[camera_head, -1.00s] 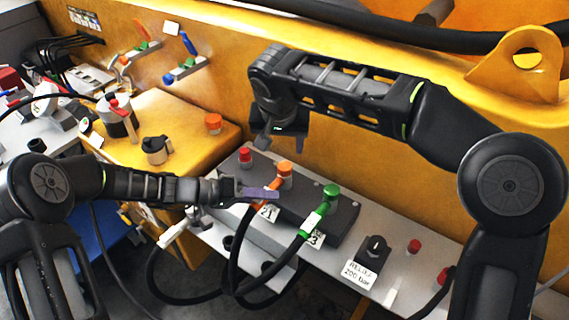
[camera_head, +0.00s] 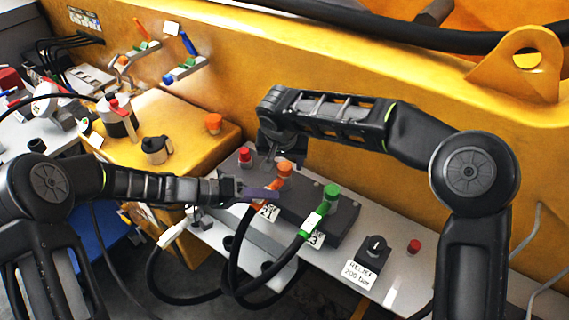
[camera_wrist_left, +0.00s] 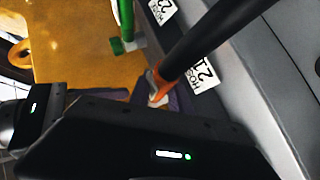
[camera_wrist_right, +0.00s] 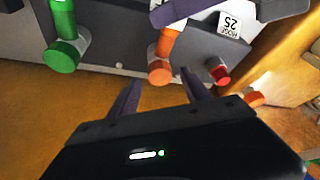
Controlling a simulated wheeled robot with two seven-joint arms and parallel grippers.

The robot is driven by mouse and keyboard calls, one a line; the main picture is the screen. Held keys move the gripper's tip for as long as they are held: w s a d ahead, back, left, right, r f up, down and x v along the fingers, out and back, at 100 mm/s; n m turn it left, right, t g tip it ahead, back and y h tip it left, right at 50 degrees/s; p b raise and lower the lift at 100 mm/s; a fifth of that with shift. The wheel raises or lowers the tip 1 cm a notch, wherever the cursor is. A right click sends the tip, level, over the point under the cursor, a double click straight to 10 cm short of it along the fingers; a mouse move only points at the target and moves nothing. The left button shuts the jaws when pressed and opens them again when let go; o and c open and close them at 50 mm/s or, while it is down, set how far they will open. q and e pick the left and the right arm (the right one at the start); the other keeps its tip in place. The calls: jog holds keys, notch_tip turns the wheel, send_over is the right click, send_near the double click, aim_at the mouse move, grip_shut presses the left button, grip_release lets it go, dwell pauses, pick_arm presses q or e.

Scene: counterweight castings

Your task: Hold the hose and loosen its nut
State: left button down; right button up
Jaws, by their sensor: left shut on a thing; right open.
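The orange hose fitting (camera_head: 268,198) rises from a black hose to an orange nut (camera_head: 284,170) on the dark manifold block. My left gripper (camera_head: 262,194) is shut on this hose just below the nut; the held hose (camera_wrist_left: 172,72) also shows in the left wrist view. My right gripper (camera_head: 284,158) is open, close above and behind the orange nut. In the right wrist view the nut (camera_wrist_right: 160,71) lies just beyond and between the two open fingertips (camera_wrist_right: 160,82). Whether they touch it is unclear.
A green-fitted hose (camera_head: 314,221) stands close right of the orange one. A red cap (camera_head: 245,154) sits to the left. A relief valve knob (camera_head: 375,246) and another red cap (camera_head: 414,246) are further right. The yellow wall (camera_head: 340,120) rises behind.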

jog(key=shift+x, duration=0.85)
jog(key=shift+c, duration=0.4)
grip_shut()
